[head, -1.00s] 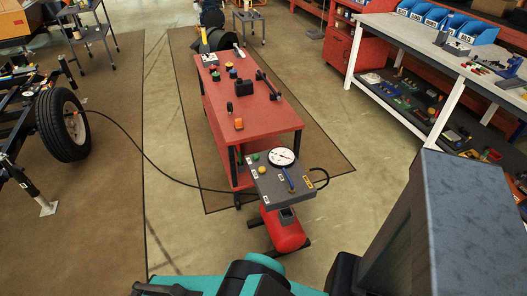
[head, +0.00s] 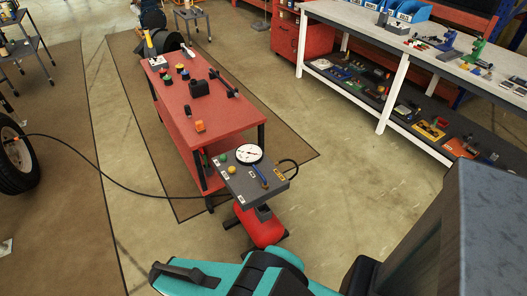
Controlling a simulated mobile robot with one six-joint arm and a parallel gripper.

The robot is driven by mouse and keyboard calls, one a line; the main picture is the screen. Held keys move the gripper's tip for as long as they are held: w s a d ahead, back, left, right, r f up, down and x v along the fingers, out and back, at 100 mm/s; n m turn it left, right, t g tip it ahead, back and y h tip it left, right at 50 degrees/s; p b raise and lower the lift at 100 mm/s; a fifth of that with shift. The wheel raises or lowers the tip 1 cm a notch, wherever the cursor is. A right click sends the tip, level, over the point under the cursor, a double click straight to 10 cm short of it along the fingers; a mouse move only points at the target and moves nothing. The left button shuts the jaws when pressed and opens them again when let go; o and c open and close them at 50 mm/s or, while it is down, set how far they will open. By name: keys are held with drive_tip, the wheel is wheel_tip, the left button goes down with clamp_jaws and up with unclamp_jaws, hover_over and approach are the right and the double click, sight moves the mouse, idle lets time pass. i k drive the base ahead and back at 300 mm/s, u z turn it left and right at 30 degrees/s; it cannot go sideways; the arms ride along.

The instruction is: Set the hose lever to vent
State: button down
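The hose lever (head: 260,176) looks like a small blue handle on the grey control panel (head: 232,192), in front of a round white gauge (head: 249,154). Small labels sit along the panel, but they are too small to read. A green button and a yellow one sit at the panel's left. The panel stands on a red tank (head: 260,228). A black hose (head: 125,191) runs from it to the wheel at the left. My teal arm shows at the bottom of the picture, nearer than the panel. My gripper's fingertips cannot be made out.
A red workbench (head: 222,127) with small parts on it stands just behind the panel. A long white-legged bench (head: 345,30) fills the right back. A wheel (head: 14,160) is at the left edge. Concrete floor (head: 335,190) is open right of the panel.

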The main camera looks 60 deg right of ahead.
sight(255, 167)
drive_tip(key=u, duration=1.3)
drive_tip(key=k, duration=0.1)
drive_tip(key=z, duration=2.7)
drive_tip(key=k, duration=0.95)
drive_tip(key=u, duration=0.15)
drive_tip(key=i, duration=0.65)
drive_tip(key=z, duration=0.05)
